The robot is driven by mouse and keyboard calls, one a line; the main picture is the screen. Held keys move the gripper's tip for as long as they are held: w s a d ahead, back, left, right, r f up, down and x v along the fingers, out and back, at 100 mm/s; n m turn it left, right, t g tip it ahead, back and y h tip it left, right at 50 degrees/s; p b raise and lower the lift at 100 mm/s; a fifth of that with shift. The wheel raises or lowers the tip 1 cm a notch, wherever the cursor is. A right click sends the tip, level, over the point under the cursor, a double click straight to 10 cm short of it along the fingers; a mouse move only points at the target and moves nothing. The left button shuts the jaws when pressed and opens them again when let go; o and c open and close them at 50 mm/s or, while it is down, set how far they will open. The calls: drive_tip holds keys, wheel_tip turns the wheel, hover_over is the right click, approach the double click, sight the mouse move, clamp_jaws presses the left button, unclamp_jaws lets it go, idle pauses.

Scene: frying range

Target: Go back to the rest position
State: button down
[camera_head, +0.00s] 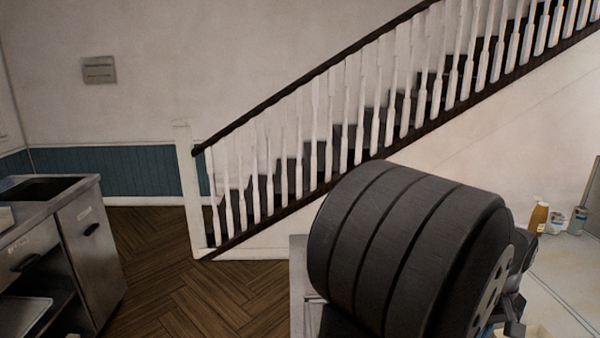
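A large dark ribbed cylinder, which looks like part of my own arm, fills the lower middle right of the head view. Behind its right end, small dark jointed metal parts show, which look like my gripper (514,304). They are mostly hidden by the arm, over or beside the light counter (565,272). I cannot make out the fingertips, or whether anything is between them.
On the counter at the right stand an amber bottle (538,218) and two small containers (555,221) (578,221). A steel kitchen unit (92,250) stands at the left. Open wooden floor (185,285) lies between. A staircase with white railings (315,150) rises behind.

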wheel_tip(320, 180, down, 6)
drive_tip(key=shift+f, duration=0.1)
drive_tip(key=shift+w+r, duration=0.1)
drive_tip(key=shift+r, duration=0.25)
drive_tip(key=d+r+y, duration=0.1)
drive_tip(key=d+r, duration=0.3)
drive_tip(key=r, duration=1)
drive_tip(key=shift+y, duration=0.4)
drive_tip(key=shift+d, duration=0.1)
idle(0.4)
